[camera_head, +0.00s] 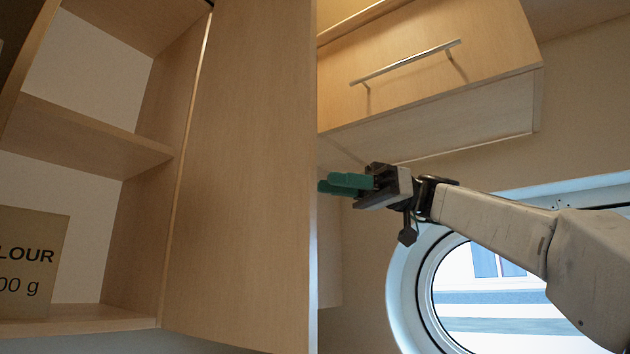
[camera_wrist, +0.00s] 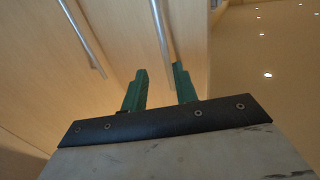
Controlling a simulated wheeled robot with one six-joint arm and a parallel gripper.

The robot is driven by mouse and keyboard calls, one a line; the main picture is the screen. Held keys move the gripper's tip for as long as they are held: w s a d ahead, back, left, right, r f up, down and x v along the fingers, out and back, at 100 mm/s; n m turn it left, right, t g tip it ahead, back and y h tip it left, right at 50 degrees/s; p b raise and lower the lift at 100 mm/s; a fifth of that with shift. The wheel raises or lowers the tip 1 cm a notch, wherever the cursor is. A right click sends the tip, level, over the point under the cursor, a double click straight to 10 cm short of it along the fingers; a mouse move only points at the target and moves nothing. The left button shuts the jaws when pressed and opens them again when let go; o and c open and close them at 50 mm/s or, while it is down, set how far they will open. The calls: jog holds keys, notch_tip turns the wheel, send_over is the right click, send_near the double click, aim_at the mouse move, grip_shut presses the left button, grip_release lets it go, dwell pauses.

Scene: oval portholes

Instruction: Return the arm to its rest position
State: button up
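My gripper (camera_head: 323,184) is at the end of my pale arm, which reaches in from the right in the head view. Its green fingers point left, and their tips are close to the edge of the open cabinet door (camera_head: 240,170). In the wrist view the two green fingers (camera_wrist: 158,78) stand apart with nothing between them. Beyond them are wood panels and metal bar handles (camera_wrist: 82,38). From these frames I cannot tell whether a fingertip touches anything.
An open cabinet with a shelf (camera_head: 85,135) holds a flour package (camera_head: 32,262) at the left. A closed upper cabinet with a bar handle (camera_head: 405,62) is above my gripper. An oval porthole (camera_head: 405,290) is in the wall behind my arm.

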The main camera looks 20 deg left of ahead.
jog(key=shift+v, duration=1.1)
jog(key=x, duration=0.8)
jog(key=shift+d, duration=0.15)
